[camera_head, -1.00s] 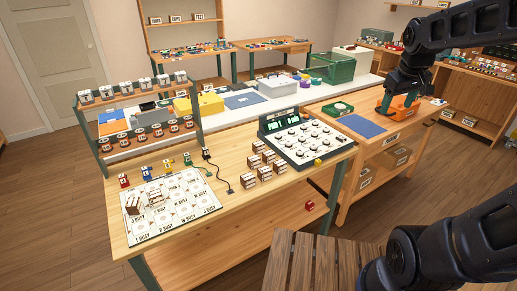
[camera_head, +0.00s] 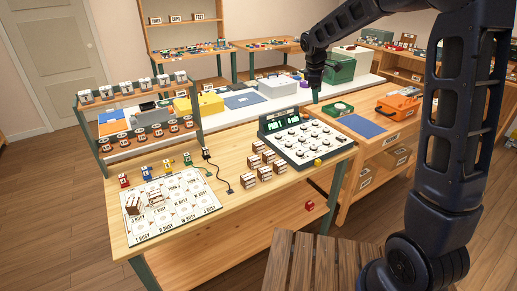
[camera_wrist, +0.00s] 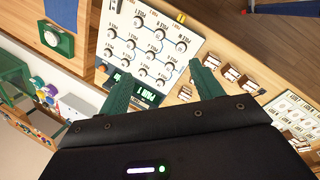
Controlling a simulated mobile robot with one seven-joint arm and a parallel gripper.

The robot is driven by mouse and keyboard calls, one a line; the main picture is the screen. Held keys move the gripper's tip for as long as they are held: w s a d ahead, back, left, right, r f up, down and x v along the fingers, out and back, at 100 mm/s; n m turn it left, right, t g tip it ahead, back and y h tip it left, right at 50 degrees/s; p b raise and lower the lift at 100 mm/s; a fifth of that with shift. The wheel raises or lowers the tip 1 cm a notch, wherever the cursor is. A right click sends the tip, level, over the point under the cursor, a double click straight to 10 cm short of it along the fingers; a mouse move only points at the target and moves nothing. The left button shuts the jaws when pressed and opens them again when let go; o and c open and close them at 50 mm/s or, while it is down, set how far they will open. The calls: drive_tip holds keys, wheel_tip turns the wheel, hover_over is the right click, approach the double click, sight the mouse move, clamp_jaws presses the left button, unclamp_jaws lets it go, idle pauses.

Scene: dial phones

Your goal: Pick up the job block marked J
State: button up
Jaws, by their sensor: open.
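Several brown-and-white blocks (camera_head: 265,165) stand in two rows on the wooden table, left of the dial panel (camera_head: 303,141). They also show right of my fingers in the wrist view (camera_wrist: 233,80). The letters on the blocks are too small to read, so I cannot tell which is J. My gripper (camera_head: 316,94) is beyond the dial panel, above the back bench. In the wrist view, its green fingers (camera_wrist: 157,78) are apart with nothing between them.
Small coloured pieces (camera_head: 146,172) and a black cable (camera_head: 217,178) lie behind the mat. A green crate (camera_head: 330,70) and an orange case (camera_head: 398,107) are at the back right.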

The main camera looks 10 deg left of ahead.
drive_tip(key=w+a+f+n, duration=0.2)
drive_tip(key=a+f+n, duration=0.1)
drive_tip(key=a+f, duration=0.3)
drive_tip(key=w+a+f+n, duration=0.2)
drive_tip(key=a+f, duration=0.2)
drive_tip(key=a, duration=0.4)
drive_tip(key=n+h, duration=0.1)
drive_tip(key=n, duration=0.5)
approach(258, 143)
drive_tip(key=a, duration=0.1)
drive_tip(key=shift+t, duration=0.4)
drive_tip(key=x, duration=0.5)
drive_tip(key=shift+s+f, duration=0.25)
drive_tip(key=shift+f, duration=0.1)
drive_tip(key=shift+d+x, duration=0.3)
drive_tip(key=shift+x, duration=1.05)
drive_tip(key=shift+d+x, duration=0.25)
drive_tip(key=shift+x, duration=1.05)
drive_tip(key=shift+s+r, duration=0.1)
drive_tip(key=shift+s, duration=0.05)
drive_tip(key=c, duration=1.1)
drive_tip(key=shift+r, duration=0.1)
